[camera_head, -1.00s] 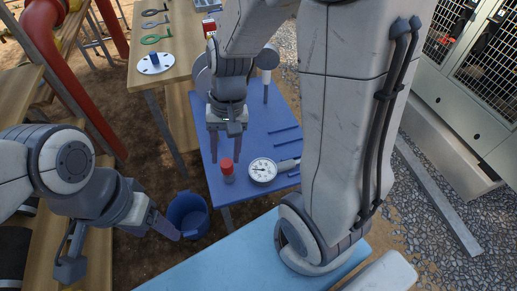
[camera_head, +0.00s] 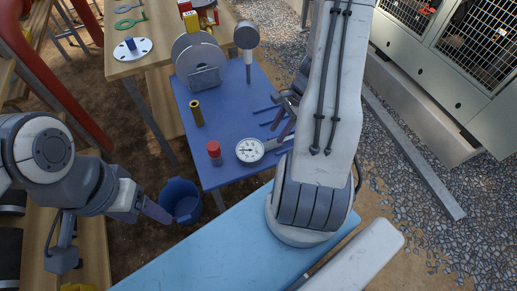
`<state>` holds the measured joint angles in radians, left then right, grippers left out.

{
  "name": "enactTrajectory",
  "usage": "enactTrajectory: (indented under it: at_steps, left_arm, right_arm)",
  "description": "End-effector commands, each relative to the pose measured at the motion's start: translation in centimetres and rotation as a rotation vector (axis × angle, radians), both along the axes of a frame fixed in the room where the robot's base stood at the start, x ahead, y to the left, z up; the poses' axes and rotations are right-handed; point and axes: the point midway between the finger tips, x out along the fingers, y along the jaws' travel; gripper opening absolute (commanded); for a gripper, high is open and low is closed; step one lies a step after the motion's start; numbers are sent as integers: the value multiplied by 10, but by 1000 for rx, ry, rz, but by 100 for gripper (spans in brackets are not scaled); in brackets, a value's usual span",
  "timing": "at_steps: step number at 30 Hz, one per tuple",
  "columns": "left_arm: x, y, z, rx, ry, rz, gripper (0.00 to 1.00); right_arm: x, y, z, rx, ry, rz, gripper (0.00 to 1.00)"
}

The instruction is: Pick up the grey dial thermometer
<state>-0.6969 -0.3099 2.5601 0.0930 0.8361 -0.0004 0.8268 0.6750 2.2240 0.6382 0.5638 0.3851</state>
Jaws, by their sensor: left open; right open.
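A dial gauge (camera_head: 250,150) with a white face and grey rim lies face up near the front edge of the blue table (camera_head: 222,176); it looks like the grey dial thermometer. A grey piece extends from it to the right, partly behind my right arm. My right gripper (camera_head: 283,112) is open above the table's right side, up and right of the dial, partly hidden by my arm. I cannot tell whether it touches anything. My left gripper (camera_head: 158,211) is open, seen side-on beside the blue bucket (camera_head: 181,200), away from the dial.
A red-capped grey cylinder (camera_head: 214,152) stands left of the dial. A brass cylinder (camera_head: 196,113), grey discs (camera_head: 199,55) and a round-headed grey item on a stem (camera_head: 246,38) are farther back. A light blue surface (camera_head: 215,250) lies in front. A wooden table (camera_head: 130,68) stands at back left.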

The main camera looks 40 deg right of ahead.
Motion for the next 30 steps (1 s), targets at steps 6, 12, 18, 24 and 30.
enactTrajectory:
  at_steps: [6, 12, 18, 24, 30]
  left_arm:
    - [0, 0, 0, 0, 0, 0, 69]
    - [0, 0, -4, 0, 0, 0, 69]
    - [0, 0, -4, 0, 0, 0, 69]
    - [0, 0, -4, 0, 0, 0, 69]
    - [0, 0, -4, 0, 0, 0, 69]
  right_arm:
    - [1, 12, -20, 3, 4, 3, 47]
    - [3, 23, -46, 1, 2, 3, 47]
    - [4, 24, -49, -1, -1, 3, 47]
    - [4, 24, -49, -1, -1, 3, 13]
    - [4, 24, -49, 0, -1, 2, 0]
